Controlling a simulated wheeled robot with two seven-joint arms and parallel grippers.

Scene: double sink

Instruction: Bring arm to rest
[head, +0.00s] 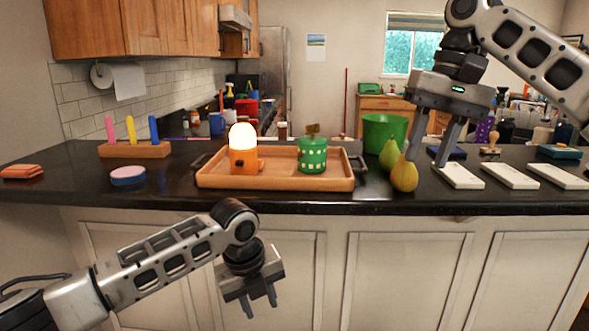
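My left gripper (261,306) hangs low in front of the cabinet doors, below the counter edge. Its two fingers point down and are apart, with nothing between them. My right gripper (425,163) points down over the right part of the counter. Its fingers are apart and no object shows between them. Its left fingertip overlaps the top of the front yellow pear (404,177) in the picture; I cannot tell whether they touch. A green pear (389,153) stands just behind.
An orange tray (290,183) holds a glowing orange lamp (243,155) and a green canister (312,155). A green bin (384,130) stands behind the pears. Several white blocks (509,176) lie at right. A peg stand (134,150) and a round sponge (128,175) are at left.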

